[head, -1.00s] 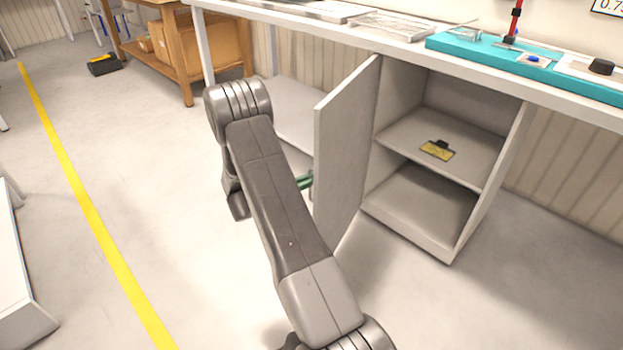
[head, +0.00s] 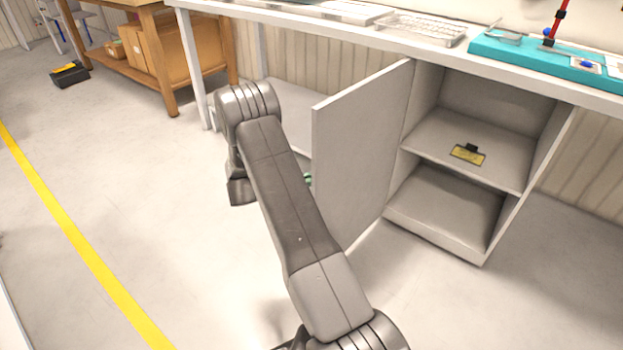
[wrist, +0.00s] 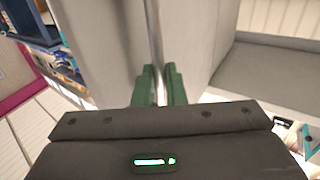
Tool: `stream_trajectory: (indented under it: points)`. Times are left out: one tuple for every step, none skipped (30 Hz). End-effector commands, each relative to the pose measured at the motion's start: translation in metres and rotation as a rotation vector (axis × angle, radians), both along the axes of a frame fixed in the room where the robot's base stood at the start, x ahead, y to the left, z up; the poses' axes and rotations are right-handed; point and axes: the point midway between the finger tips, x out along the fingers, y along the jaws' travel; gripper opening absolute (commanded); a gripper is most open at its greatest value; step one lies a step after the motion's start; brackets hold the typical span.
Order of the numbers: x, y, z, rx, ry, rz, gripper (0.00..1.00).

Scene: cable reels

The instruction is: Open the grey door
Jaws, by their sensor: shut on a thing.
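The grey door (head: 358,150) of the cabinet under the bench stands wide open, swung out toward the left. The cabinet's inside shows, with a middle shelf (head: 465,140) and a lower floor. In the wrist view my gripper (wrist: 158,85) has its green fingers on both sides of a thin upright metal bar, the door's handle (wrist: 157,45), and is shut on it. In the head view my arm and the door hide most of the gripper; only a bit of green shows at the door's left edge.
A small yellow and black item (head: 468,154) lies on the cabinet shelf. The white bench (head: 400,44) carries trays and a teal board (head: 550,62). A wooden rack (head: 172,60) with boxes and a black toolbox (head: 69,74) stand at the back left. The floor at left is clear.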

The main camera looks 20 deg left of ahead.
Motion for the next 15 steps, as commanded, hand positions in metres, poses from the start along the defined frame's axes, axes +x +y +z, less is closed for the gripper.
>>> stream_trajectory:
  points:
    - [0.0039, -0.0023, 0.0013, 0.001, -0.004, -0.001, 0.00]
    - [0.0039, -0.0023, 0.0013, 0.001, -0.004, -0.002, 0.00]
    - [0.0038, -0.0022, 0.0012, 0.001, -0.004, -0.003, 0.00]
    - [0.0038, -0.0021, 0.0012, 0.001, -0.004, -0.003, 0.00]
    - [0.0038, -0.0021, 0.0012, 0.001, -0.004, -0.003, 0.00]
    - [0.0038, -0.0021, 0.0011, 0.001, -0.004, -0.003, 0.00]
    - [0.0038, -0.0021, 0.0011, 0.001, -0.004, -0.003, 0.00]
    - [0.0038, -0.0021, 0.0011, 0.001, -0.004, -0.003, 0.00]
    - [0.0038, -0.0021, 0.0011, 0.000, -0.004, -0.003, 0.00]
    - [0.0038, -0.0021, 0.0011, 0.000, -0.004, -0.003, 0.00]
    - [0.0037, -0.0022, 0.0010, 0.000, -0.004, -0.003, 0.00]
    - [0.0037, -0.0022, 0.0010, 0.000, -0.004, -0.003, 0.00]
    - [0.0037, -0.0022, 0.0010, 0.001, -0.003, -0.003, 0.00]
    - [0.0037, -0.0022, 0.0010, 0.001, -0.003, -0.003, 0.13]
    - [0.0038, -0.0021, 0.0009, 0.001, -0.003, -0.002, 0.20]
